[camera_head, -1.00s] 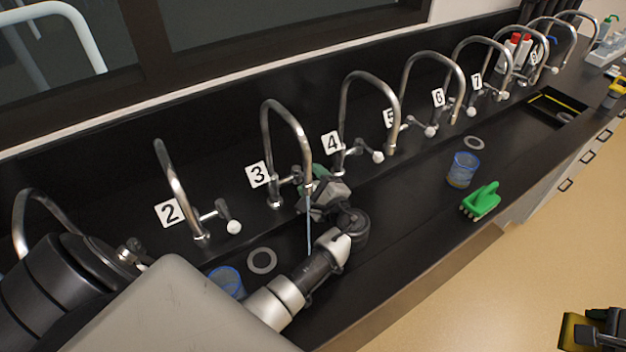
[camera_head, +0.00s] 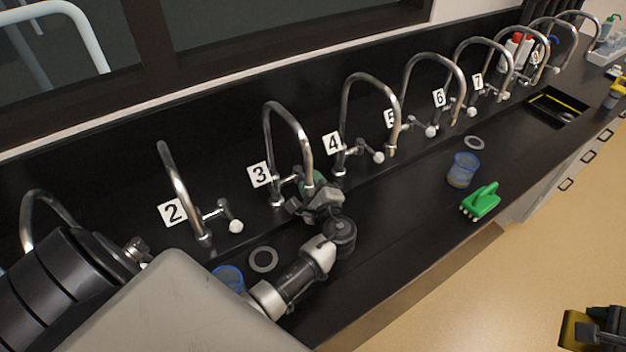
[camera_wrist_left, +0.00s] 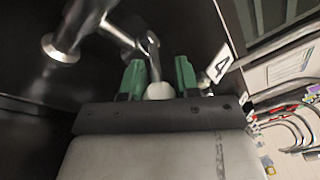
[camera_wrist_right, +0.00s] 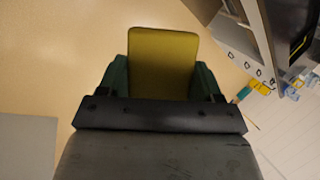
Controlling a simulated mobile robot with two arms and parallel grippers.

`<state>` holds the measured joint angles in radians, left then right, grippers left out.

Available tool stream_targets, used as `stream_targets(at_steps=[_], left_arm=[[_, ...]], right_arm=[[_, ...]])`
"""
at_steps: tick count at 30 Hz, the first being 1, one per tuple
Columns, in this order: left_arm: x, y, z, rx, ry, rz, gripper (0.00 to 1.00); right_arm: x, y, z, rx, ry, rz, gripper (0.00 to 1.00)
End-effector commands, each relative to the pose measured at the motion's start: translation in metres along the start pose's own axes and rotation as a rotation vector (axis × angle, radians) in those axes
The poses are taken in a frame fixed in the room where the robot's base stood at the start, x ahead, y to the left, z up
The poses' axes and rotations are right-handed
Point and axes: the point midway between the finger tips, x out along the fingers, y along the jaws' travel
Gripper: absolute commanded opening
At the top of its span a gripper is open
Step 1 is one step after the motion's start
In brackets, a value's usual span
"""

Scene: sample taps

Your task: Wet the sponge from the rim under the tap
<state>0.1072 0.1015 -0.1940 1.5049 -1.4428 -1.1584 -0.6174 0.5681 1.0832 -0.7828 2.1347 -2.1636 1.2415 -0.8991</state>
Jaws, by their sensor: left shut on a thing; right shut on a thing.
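A yellow sponge (camera_wrist_right: 163,62) is clamped between the fingers of my right gripper (camera_wrist_right: 163,85), over the floor away from the counter. In the head view the sponge (camera_head: 578,331) and right gripper (camera_head: 600,328) show at the bottom right corner. My left gripper (camera_head: 311,182) is at tap 3 (camera_head: 287,112), behind its spout. In the left wrist view the green fingers of the left gripper (camera_wrist_left: 158,85) are around the white end of the tap's lever (camera_wrist_left: 160,92). No water stream shows below the spout; my arm partly hides that area.
Taps stand in a row along the black counter (camera_head: 395,215). A blue-rimmed beaker (camera_head: 228,277) and a drain ring (camera_head: 263,259) lie near my left arm. Open floor lies at the right.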

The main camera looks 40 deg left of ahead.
Motion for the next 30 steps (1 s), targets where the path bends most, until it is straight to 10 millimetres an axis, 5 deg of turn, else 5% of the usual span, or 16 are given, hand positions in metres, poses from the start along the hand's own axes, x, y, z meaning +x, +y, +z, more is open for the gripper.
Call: stream_targets(at_steps=[4,5,9,20,30], left_arm=[[0.0,0.001,0.0,0.001,0.0,0.001,0.0],[0.0,0.001,0.0,0.001,0.0,0.001,0.35],[0.0,0.001,0.0,0.001,0.0,0.001,0.56],[-0.006,0.002,-0.002,0.001,0.001,0.002,0.56],[-0.071,0.004,-0.003,-0.001,0.004,0.004,0.56]], right_arm=[[0.0,0.0,0.0,0.0,0.0,0.0,0.46],[0.0,0.0,0.0,0.0,0.0,0.0,0.46],[0.0,0.0,0.0,0.0,0.0,0.0,0.46],[0.003,0.001,0.0,0.0,0.0,0.0,0.46],[0.019,0.009,-0.003,0.0,0.0,0.0,0.46]])
